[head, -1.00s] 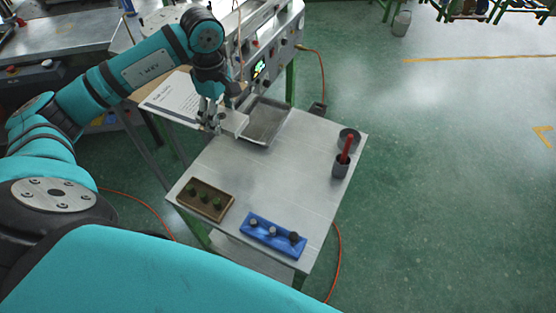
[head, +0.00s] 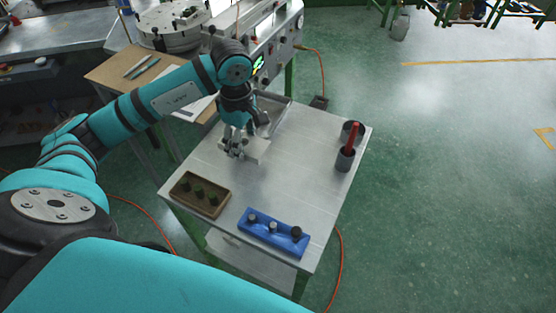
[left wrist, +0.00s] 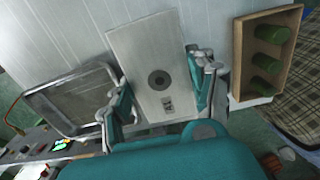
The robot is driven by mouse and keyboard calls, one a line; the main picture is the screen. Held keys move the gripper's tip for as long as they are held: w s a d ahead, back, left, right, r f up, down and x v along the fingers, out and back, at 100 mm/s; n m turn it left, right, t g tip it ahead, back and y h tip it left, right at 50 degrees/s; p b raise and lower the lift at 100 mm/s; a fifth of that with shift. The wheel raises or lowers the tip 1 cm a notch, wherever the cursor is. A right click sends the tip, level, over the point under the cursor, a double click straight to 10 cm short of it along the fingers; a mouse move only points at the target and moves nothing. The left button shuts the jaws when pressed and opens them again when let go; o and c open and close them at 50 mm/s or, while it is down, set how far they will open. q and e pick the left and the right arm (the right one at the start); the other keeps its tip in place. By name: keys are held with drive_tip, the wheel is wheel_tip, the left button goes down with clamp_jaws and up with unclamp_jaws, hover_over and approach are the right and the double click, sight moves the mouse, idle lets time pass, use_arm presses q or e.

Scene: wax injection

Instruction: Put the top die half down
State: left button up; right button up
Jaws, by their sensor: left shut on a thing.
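The top die half is a flat, light grey metal block (head: 259,149) low over the middle of the metal-topped table (head: 215,160). In the left wrist view it shows as a long plate (left wrist: 145,50) with a dark round hole and a small marking. My left gripper (head: 234,152) points down with its fingers on either side of the block and is shut on it; the fingers also show in the left wrist view (left wrist: 158,88). Whether the block touches the tabletop or hangs just above it I cannot tell. My right gripper is not in view.
A shallow metal tray (left wrist: 38,98) lies close beside the block. A brown tray (head: 183,203) with green pieces and a blue holder (head: 262,241) stand at the front. The table's middle right is clear.

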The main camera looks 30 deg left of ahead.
use_arm(q)
drive_tip(key=p, duration=0.3)
hover_over(279, 174)
drive_tip(key=shift+f, duration=0.4)
wheel_tip(279, 174, down, 3)
drive_tip(key=shift+p, duration=0.85)
drive_tip(key=shift+f, duration=0.25)
drive_tip(key=shift+f, duration=0.1)
drive_tip(key=shift+f, duration=0.15)
drive_tip(key=o, duration=1.4)
drive_tip(key=shift+r, duration=0.2)
